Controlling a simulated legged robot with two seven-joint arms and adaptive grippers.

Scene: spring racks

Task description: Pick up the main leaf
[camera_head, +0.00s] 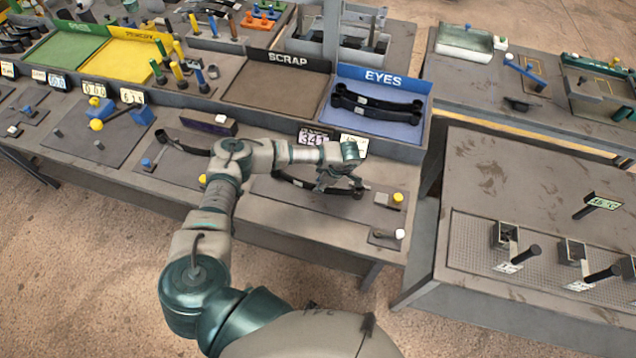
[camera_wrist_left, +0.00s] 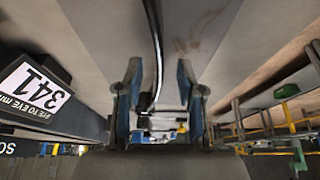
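A dark curved leaf (camera_head: 302,184) lies on the near bench, partly hidden by my left gripper (camera_head: 338,182). In the left wrist view the leaf (camera_wrist_left: 157,40) shows as a thin dark strip running between the two fingers of that gripper (camera_wrist_left: 159,75). The fingers are apart, with a visible gap on each side of the strip. The gripper is low over the right part of the leaf. Whether a finger touches it lower down cannot be told. My right gripper is not in view.
Behind is the blue EYES tray (camera_head: 413,138) holding black leaves (camera_head: 376,103), beside the brown SCRAP tray (camera_head: 272,96). A display reading 341 (camera_wrist_left: 35,90) stands close by. Another dark curved leaf (camera_head: 187,147) lies to the left. A yellow-topped block (camera_head: 397,199) stands right.

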